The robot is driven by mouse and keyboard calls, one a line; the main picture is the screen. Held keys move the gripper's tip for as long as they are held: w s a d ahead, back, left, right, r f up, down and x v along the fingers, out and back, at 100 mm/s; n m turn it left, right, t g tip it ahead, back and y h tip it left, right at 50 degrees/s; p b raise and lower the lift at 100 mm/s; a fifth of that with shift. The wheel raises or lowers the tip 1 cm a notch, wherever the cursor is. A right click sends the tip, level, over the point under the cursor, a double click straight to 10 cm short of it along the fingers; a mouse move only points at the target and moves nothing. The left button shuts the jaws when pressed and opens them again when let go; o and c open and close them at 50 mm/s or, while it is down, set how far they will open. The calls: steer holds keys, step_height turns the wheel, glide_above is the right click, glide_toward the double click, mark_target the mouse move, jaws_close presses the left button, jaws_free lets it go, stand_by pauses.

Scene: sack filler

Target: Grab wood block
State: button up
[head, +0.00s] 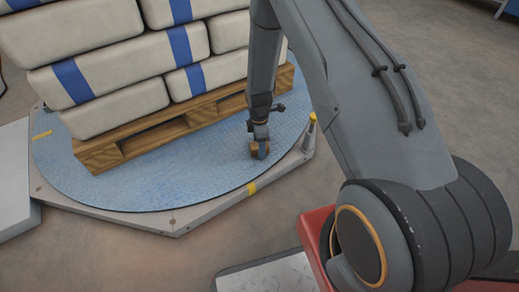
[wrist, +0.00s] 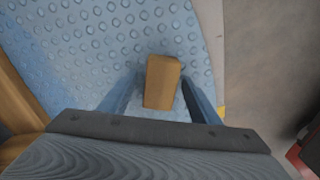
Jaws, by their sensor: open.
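The wood block (wrist: 162,80) is a small tan-brown piece on the blue studded turntable plate (wrist: 100,40). It also shows in the head view (head: 254,151), low at the tip of my arm and partly hidden by my gripper. My gripper (wrist: 158,95) points down at the plate, with one finger on each side of the block. The fingers are open, and a gap shows between the block and the right finger. I cannot tell whether the left finger touches it.
A wooden pallet (head: 105,157) stacked with white, blue-striped sacks (head: 120,68) stands on the turntable close to the left of my gripper. A yellow-topped post (head: 311,122) stands at the platform's right corner. The front part of the plate (head: 190,190) is clear.

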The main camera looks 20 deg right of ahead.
steer(key=c, duration=1.2)
